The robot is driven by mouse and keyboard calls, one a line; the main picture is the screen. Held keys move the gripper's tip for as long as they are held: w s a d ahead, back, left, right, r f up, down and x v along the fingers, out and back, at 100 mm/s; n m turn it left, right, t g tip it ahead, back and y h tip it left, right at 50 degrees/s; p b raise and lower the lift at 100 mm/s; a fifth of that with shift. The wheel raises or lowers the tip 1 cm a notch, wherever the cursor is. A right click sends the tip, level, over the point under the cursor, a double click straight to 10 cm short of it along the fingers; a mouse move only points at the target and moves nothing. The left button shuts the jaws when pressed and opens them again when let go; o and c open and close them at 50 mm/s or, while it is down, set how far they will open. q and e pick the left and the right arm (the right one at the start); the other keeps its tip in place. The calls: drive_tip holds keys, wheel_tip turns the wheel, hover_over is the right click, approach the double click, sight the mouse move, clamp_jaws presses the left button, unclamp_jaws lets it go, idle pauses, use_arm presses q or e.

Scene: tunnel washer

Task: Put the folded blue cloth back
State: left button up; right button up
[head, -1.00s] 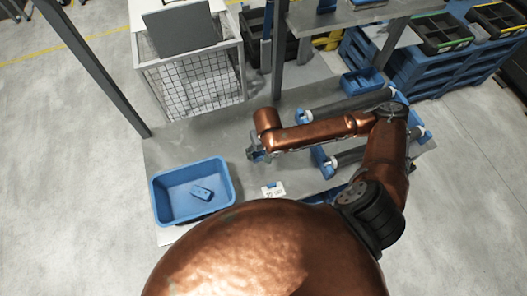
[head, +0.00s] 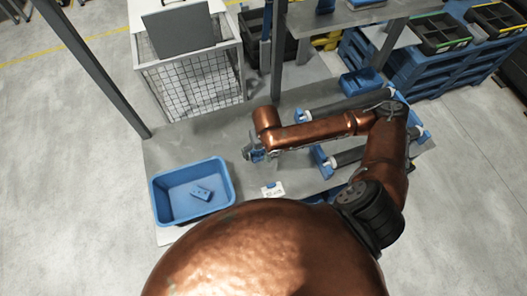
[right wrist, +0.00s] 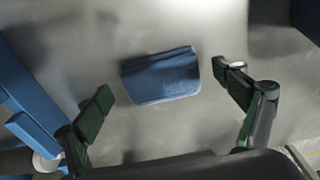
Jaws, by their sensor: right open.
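The folded blue cloth (right wrist: 161,76) lies on the grey tabletop in the right wrist view. My right gripper (right wrist: 162,82) is open around it, with one dark finger off each side and a gap to the cloth on both sides. In the head view my right gripper (head: 250,152) is over the table, right of the blue bin. A patch of blue shows at its fingers, mostly hidden by the gripper. My left gripper is not in view.
A blue bin (head: 153,189) at the table's left holds a small blue object (head: 201,193). A white printed card (head: 272,190) lies to its right. Rollers with blue holders (head: 323,162) are at the right. A wire cage (head: 203,84) stands behind.

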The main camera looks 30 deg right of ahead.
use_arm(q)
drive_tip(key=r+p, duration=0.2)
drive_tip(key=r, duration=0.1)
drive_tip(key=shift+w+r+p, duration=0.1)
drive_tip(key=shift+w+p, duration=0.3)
use_arm(e)
wheel_tip(320, 180, up, 11)
drive_tip(key=s, duration=0.1)
drive_tip(key=shift+a, duration=0.2)
drive_tip(key=shift+s+f, duration=0.1)
drive_tip(key=shift+c, duration=0.2)
